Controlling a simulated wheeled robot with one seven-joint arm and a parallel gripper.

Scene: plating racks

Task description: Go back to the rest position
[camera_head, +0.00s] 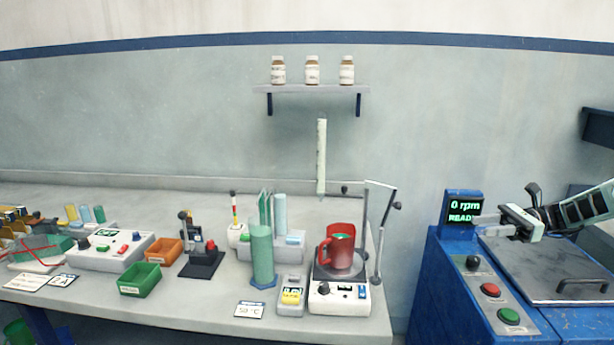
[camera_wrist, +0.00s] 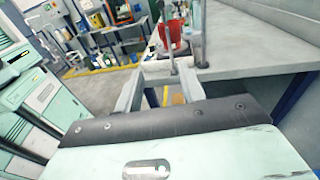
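My gripper (camera_head: 482,222) is at the right in the head view, above the blue machine (camera_head: 447,275), with its fingers pointing left in front of the display (camera_head: 464,209). In the wrist view its two fingers (camera_wrist: 160,84) stand apart with nothing held between them. The red jug (camera_head: 338,248) stands on the white stirrer unit (camera_head: 340,298) at the bench's right end, well left of my gripper. The jug also shows small in the wrist view (camera_wrist: 171,36).
The machine has a grey lid (camera_head: 545,268) with a handle and several buttons on its front. A thin metal stand (camera_head: 377,240) rises beside the jug. The bench (camera_head: 215,310) holds green and orange bins and other equipment. Wall space between bench and machine is clear.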

